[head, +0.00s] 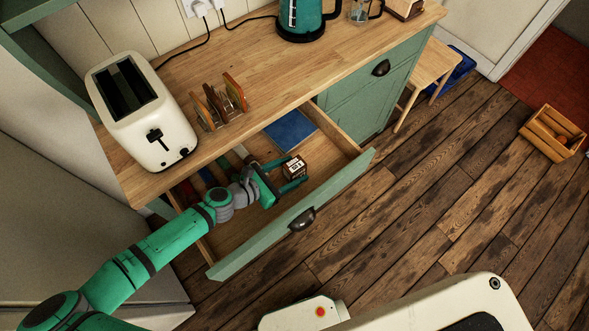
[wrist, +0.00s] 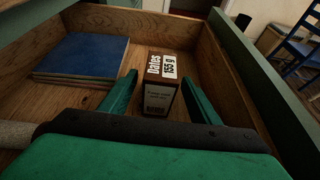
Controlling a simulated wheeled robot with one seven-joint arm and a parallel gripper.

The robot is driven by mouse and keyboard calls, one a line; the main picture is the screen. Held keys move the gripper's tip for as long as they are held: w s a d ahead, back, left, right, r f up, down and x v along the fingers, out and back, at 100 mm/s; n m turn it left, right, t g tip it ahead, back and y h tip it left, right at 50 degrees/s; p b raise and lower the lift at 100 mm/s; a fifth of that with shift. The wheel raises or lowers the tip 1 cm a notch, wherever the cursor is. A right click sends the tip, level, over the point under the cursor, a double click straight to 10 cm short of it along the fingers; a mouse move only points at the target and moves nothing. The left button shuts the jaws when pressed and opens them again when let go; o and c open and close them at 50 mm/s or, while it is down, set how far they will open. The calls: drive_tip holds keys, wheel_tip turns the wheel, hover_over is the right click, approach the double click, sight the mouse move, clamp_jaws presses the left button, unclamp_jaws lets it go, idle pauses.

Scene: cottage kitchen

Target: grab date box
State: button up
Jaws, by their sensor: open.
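The date box (wrist: 160,82) is a small brown box with white labels reading "Dates" and "155 g". It stands in the open drawer (head: 258,233). In the head view the date box (head: 294,168) shows between my fingers. My gripper (wrist: 166,88) is open, with one green finger on each side of the box. In the head view my gripper (head: 289,174) reaches down into the drawer. Gaps show between the fingers and the box in the wrist view.
A blue book-like item (wrist: 84,56) lies in the drawer, left of the box in the wrist view. The drawer's green front (head: 335,192) stands close to my gripper. A white toaster (head: 143,110) and a wooden rack (head: 219,101) stand on the counter above.

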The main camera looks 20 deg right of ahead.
drive_tip(key=shift+w+d+f, duration=0.25)
drive_tip(key=shift+d+f, duration=0.05)
drive_tip(key=shift+d, duration=0.3)
drive_tip(key=c, duration=1.2)
drive_tip(key=shift+c, duration=0.2)
